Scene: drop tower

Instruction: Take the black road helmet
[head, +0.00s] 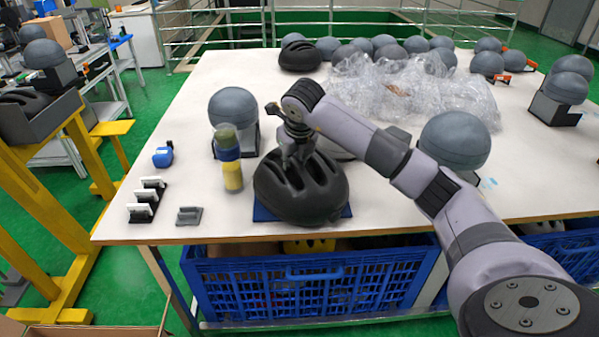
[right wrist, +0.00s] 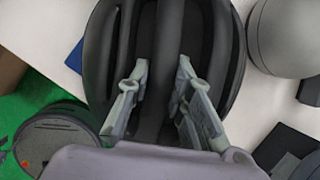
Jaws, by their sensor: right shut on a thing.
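The black road helmet (head: 300,192) sits on a blue mat (head: 262,214) near the front edge of the white table. My right gripper (head: 296,150) reaches down onto the top of the helmet. In the right wrist view, the two fingers of my right gripper (right wrist: 158,95) are shut on a rib of the black helmet (right wrist: 225,50), with the fingertips in the vents on either side. The helmet appears to rest upright on the mat. My left gripper is not in view.
A grey headform (head: 232,108) and stacked tape rolls (head: 228,170) stand left of the helmet. Another grey headform (head: 454,140) stands to the right. Clear plastic wrap (head: 410,90) and several headforms lie behind. A blue crate (head: 310,290) is below the table edge.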

